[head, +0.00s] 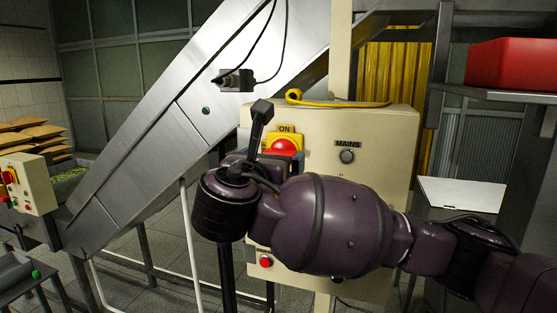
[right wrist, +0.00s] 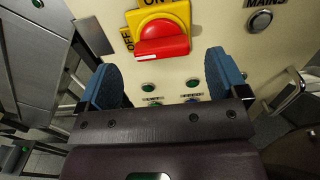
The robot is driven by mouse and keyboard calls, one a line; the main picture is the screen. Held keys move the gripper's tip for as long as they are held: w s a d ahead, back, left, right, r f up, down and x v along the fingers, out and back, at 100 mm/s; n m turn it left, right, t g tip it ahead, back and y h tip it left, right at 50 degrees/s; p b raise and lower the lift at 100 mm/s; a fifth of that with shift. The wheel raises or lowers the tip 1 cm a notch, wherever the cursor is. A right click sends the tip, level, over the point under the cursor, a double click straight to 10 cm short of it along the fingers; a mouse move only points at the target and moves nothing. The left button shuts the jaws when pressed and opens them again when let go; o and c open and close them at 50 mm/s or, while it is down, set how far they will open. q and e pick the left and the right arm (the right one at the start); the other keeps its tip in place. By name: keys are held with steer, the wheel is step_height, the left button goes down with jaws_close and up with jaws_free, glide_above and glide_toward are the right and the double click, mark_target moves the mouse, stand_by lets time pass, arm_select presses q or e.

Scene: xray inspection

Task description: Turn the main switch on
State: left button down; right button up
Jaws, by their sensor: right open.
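In the head view the gripper (head: 267,160) is mostly hidden behind my wrist. My left gripper is not in view.
A yellow cable (head: 335,102) rests on the box top. A metal conveyor chute (head: 180,130) stands left; a red bin (head: 512,64) sits on a shelf at right.

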mark_target(279, 152)
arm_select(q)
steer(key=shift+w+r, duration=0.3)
arm_select(e)
steer(key=x, duration=0.3)
steer(key=shift+w+d, duration=0.2)
steer(key=shift+w, duration=0.1)
steer(key=shift+c, duration=0.4)
steer(key=c, duration=0.9)
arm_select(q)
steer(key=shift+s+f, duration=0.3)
arm_select(e)
steer(key=shift+o, duration=0.2)
